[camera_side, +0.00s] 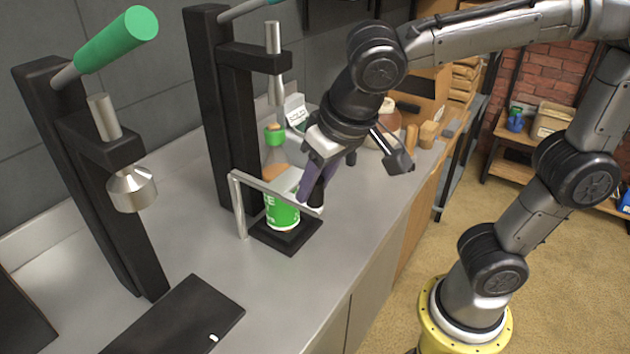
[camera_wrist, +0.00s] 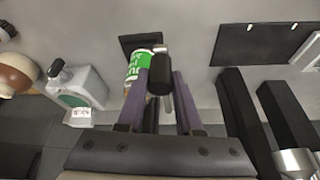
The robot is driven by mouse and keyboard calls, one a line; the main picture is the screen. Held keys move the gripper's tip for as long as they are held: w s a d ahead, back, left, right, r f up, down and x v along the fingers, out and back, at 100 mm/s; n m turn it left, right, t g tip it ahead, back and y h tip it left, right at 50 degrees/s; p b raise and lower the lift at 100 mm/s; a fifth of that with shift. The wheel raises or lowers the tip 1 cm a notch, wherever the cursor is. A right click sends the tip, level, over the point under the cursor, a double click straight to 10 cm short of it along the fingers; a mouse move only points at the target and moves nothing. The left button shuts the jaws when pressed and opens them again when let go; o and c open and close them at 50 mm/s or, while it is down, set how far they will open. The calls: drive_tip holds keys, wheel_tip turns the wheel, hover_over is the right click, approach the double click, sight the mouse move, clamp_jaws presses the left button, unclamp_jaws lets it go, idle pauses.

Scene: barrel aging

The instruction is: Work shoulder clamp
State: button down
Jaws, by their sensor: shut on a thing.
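A shoulder clamp stands on a small black base plate (camera_side: 292,240). Its grey metal bar (camera_side: 262,187) runs from an upright post, sloping down to the right across a green-and-white container (camera_side: 283,213). The container stands upright on the plate and also shows in the wrist view (camera_wrist: 139,66). My gripper (camera_side: 314,190) is at the bar's right end, beside the container. In the wrist view its purple fingers (camera_wrist: 159,88) are closed around a black grip (camera_wrist: 160,76), apparently the clamp's handle. The fingers hide part of the container and of the bar's end.
A tall black press (camera_side: 222,110) stands close behind the clamp. Another press with a green-handled lever (camera_side: 118,40) is at left. A black plate (camera_side: 180,318) lies in front. A green-capped bottle (camera_side: 274,150) stands behind.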

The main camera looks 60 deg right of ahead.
drive_tip(key=shift+a, duration=0.1)
idle(0.3)
drive_tip(key=w+a+m+h, duration=0.1)
drive_tip(key=a+m, duration=0.3)
drive_tip(key=a, duration=0.4)
drive_tip(key=shift+w, duration=0.45)
drive_tip(key=shift+d, duration=0.1)
drive_tip(key=c, duration=0.6)
unclamp_jaws()
drive_tip(key=shift+g, duration=0.3)
drive_tip(key=v, duration=1.4)
drive_tip(key=shift+a+f, duration=0.1)
drive_tip(key=shift+a, duration=0.15)
